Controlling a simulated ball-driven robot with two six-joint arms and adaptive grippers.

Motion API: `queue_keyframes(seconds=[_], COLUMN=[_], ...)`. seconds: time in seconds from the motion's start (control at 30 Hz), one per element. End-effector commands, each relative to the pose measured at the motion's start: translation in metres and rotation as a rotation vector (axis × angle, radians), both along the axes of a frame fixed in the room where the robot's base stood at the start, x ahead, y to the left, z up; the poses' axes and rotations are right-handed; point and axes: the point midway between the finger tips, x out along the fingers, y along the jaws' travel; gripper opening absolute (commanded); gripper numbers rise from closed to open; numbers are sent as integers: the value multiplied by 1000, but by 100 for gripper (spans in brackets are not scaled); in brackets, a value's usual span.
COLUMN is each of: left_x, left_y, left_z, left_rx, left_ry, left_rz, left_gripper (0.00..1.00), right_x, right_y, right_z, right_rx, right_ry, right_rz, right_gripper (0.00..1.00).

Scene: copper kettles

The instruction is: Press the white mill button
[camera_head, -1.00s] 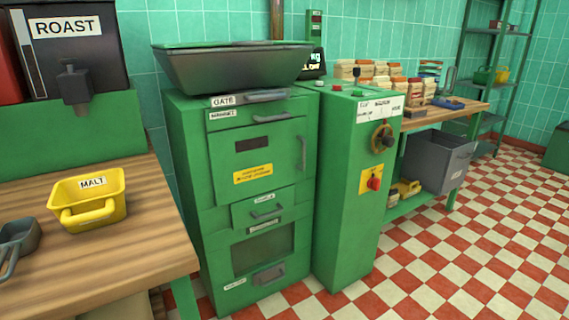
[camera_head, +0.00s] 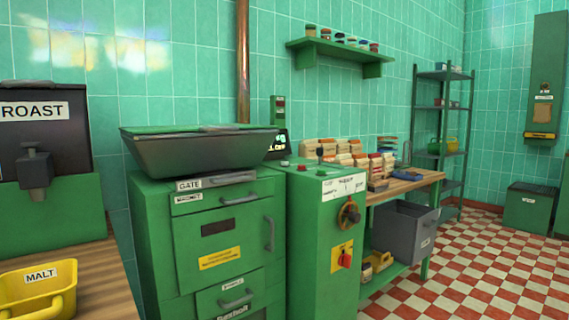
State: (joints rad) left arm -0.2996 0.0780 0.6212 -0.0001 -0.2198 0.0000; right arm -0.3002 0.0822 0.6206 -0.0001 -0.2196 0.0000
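The green mill (camera_head: 220,240) stands left of centre with a dark hopper (camera_head: 200,152) on top and a GATE label. A green control pedestal (camera_head: 318,240) stands against its right side. Neither of my grippers is in view.
A wooden counter at left holds a yellow MALT scoop (camera_head: 40,287) below the ROAST machine (camera_head: 42,135). A wooden bench (camera_head: 405,184) with stacked packets and a grey bin (camera_head: 404,231) stands right of the pedestal. The checkered floor (camera_head: 480,268) at right is clear.

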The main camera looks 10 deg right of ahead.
Motion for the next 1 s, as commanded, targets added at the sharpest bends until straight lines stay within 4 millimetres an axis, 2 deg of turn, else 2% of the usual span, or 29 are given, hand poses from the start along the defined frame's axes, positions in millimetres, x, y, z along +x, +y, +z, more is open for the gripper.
queue_keyframes(seconds=[0.03, 0.27, 1.0], left_x=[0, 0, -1], left_y=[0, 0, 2], left_z=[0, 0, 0], left_rx=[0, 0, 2], left_ry=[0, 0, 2], left_rz=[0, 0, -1], left_gripper=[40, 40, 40], right_x=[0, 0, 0], right_y=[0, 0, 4], right_z=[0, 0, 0], right_rx=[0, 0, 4], right_ry=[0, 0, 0], right_rz=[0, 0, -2], right_gripper=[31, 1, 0])
